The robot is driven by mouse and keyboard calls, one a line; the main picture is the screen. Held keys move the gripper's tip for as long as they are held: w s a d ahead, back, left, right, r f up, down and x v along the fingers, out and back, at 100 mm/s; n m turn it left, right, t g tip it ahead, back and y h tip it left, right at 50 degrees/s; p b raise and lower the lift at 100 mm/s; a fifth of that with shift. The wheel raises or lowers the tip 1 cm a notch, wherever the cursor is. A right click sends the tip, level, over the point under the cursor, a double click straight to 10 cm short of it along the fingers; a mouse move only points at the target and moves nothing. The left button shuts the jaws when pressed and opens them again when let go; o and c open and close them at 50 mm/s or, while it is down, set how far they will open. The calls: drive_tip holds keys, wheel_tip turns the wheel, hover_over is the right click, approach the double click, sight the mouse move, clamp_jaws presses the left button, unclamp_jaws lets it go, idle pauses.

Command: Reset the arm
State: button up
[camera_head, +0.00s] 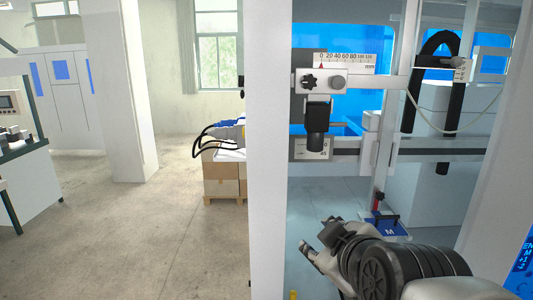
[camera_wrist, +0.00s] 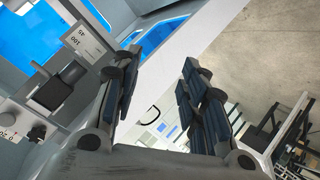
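My gripper (camera_head: 318,240) shows low in the head view, right of a white vertical post, with my arm reaching in from the bottom right. In the wrist view my gripper (camera_wrist: 160,72) has its two dark-padded fingers spread apart, with nothing between them. The white post (camera_head: 267,150) is part of the box former's frame. It runs diagonally behind the finger gap in the wrist view (camera_wrist: 190,45).
A scale with a black knob (camera_head: 310,82) sits on the machine's rail, above a black cylinder (camera_head: 316,135). A blue bracket (camera_head: 388,227) stands low inside the machine. Cartons on a pallet (camera_head: 222,180) stand left of the post. Open floor (camera_head: 150,240) lies further left.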

drive_tip(key=s+d+f+m+g+b, duration=0.1)
drive_tip(key=s+f+m+g+b, duration=0.2)
drive_tip(key=s+f+b, duration=0.3)
drive_tip(key=s+d+f+m+g+h+b, duration=0.1)
drive_tip(key=s+f+m+g+b, duration=0.3)
drive_tip(key=s+f, duration=0.9)
wheel_tip(320, 180, down, 7)
drive_tip(key=shift+s+d+f+m+b, duration=0.1)
drive_tip(key=shift+s+d+m+b, duration=0.25)
drive_tip(key=shift+d+m+b, duration=0.6)
